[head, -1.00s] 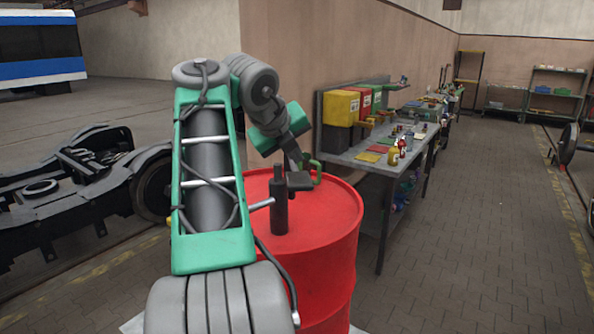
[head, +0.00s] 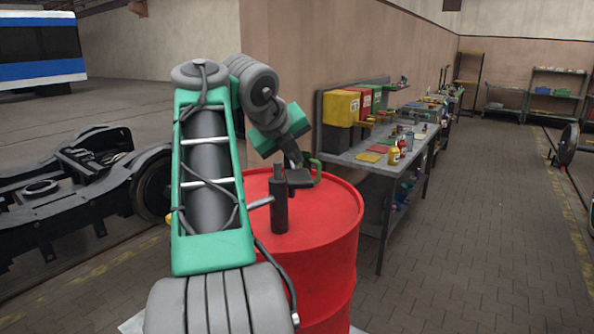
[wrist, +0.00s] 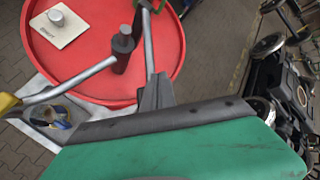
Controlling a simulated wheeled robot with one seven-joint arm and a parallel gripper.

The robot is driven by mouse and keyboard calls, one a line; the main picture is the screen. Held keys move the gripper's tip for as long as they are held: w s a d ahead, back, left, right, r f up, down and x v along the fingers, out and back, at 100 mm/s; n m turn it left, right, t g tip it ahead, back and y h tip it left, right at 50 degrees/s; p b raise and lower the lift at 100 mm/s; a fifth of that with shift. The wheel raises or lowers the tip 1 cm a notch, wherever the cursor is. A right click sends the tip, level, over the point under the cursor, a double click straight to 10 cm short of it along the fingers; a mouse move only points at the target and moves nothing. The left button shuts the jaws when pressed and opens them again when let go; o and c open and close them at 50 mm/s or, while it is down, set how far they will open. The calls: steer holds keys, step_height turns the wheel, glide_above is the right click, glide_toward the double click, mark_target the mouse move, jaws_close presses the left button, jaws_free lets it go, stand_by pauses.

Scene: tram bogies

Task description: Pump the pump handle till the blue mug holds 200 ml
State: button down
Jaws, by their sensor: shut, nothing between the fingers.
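The pump (head: 280,205) is a dark upright cylinder on the red drum (head: 325,235), with a pale pipe running to the left. It also shows in the wrist view (wrist: 122,50). The pump handle has a green grip (head: 317,172) at the drum's far side; only a bit shows at the wrist view's top edge. My gripper (head: 294,156) is shut and empty, close to the handle; I cannot tell whether it touches. It also shows in the wrist view (wrist: 157,88). A round vessel with blue on it, perhaps the blue mug (wrist: 62,118), stands below the drum's rim; its fill level is unclear.
A white card (wrist: 60,27) with a small grey cylinder lies on the drum. A workbench (head: 350,158) with bins and small items stands to the right along the wall. A dark bogie (head: 85,180) is at left. The paved floor at right is open.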

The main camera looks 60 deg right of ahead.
mark_target(291, 173)
steer(key=shift+f+b, duration=2.85)
steer(key=shift+b, duration=0.15)
stand_by(2.2)
steer(key=shift+a, duration=0.1)
steer(key=shift+r+p, duration=3.15)
steer(key=shift+r, duration=0.2)
steer(key=shift+r, duration=0.1)
step_height(291, 173, up, 5)
steer(key=p, duration=0.5)
